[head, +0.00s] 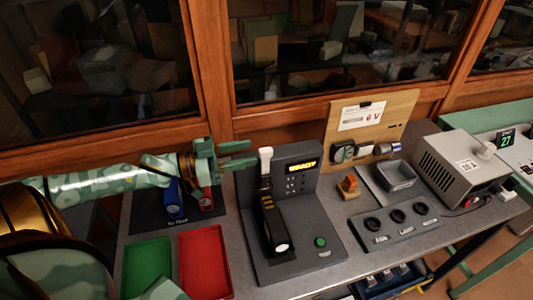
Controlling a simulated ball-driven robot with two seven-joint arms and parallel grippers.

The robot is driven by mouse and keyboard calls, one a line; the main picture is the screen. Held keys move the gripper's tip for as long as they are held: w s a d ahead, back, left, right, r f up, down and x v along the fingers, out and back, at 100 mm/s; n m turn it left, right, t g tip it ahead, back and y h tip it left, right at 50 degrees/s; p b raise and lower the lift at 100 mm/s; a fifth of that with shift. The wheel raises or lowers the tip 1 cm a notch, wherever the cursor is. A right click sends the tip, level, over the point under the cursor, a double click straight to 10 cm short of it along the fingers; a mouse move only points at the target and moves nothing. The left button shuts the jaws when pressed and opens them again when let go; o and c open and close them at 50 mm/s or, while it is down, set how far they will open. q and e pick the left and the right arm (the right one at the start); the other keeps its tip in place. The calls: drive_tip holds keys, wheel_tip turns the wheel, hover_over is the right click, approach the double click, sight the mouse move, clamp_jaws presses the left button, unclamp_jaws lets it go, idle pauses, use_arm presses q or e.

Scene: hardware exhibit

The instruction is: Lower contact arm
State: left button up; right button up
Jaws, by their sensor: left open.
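A dark grey tester (303,170) with a lit amber display stands at the middle of the bench. Its contact arm (266,158), a lever with a white tip, stands upright at the tester's left side. My left gripper (252,153) comes in from the left, with green fingers open and pointing right. Nothing is between the fingers. My right gripper is not in view.
A green tray (147,268) and a red tray (206,262) lie at the front left. Blue (174,199) and red (205,200) watches lie on a dark mat. A wooden board (373,120), a grey dish (395,176) and a power supply box (464,163) stand to the right.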

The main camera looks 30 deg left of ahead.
sight(258, 151)
use_arm(q)
drive_tip(key=b+x, duration=0.1)
drive_tip(key=x, duration=0.4)
drive_tip(key=shift+w+d, duration=0.25)
drive_tip(key=shift+d, duration=0.05)
clamp_jaws()
